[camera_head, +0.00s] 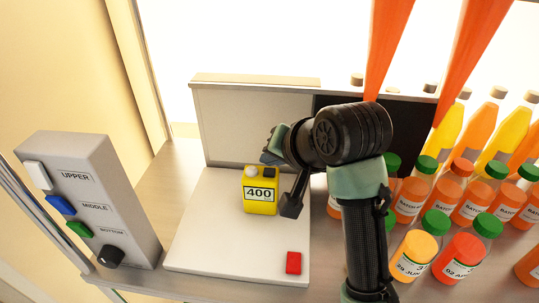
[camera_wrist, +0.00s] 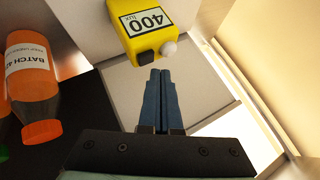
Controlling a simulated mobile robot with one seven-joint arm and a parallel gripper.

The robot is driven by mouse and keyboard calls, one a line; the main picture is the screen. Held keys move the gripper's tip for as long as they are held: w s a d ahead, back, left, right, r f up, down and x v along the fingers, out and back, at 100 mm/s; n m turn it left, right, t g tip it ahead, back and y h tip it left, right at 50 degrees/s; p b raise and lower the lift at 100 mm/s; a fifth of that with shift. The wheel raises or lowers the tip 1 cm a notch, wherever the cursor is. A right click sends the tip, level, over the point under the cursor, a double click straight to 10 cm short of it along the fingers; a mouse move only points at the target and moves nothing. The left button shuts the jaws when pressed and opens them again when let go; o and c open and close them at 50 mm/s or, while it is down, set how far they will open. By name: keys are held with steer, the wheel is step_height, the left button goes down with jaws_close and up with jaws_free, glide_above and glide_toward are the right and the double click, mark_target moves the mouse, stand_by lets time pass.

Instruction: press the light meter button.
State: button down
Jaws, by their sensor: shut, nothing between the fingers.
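The yellow light meter (camera_head: 260,200) stands on a white board and its display reads 400. On its top are a white dome (camera_head: 250,171) and a black button (camera_head: 269,173). In the wrist view the meter (camera_wrist: 140,25) appears upside down, with the button (camera_wrist: 146,57) and the dome (camera_wrist: 169,48) facing my fingers. My gripper (camera_head: 268,159) is just behind and above the meter's top in the head view. In the wrist view its blue fingers (camera_wrist: 160,72) are shut and empty, with tips close to the button and dome. Contact cannot be told.
A red block (camera_head: 293,262) lies on the white board (camera_head: 215,240). A grey panel (camera_head: 85,190) with white, blue and green buttons and a black knob stands left. Several juice bottles (camera_head: 420,255) crowd the right. One orange bottle (camera_wrist: 33,85) shows left in the wrist view.

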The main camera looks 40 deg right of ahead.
step_height(320, 180, up, 6)
steer(key=p, duration=0.6)
stand_by(0.6)
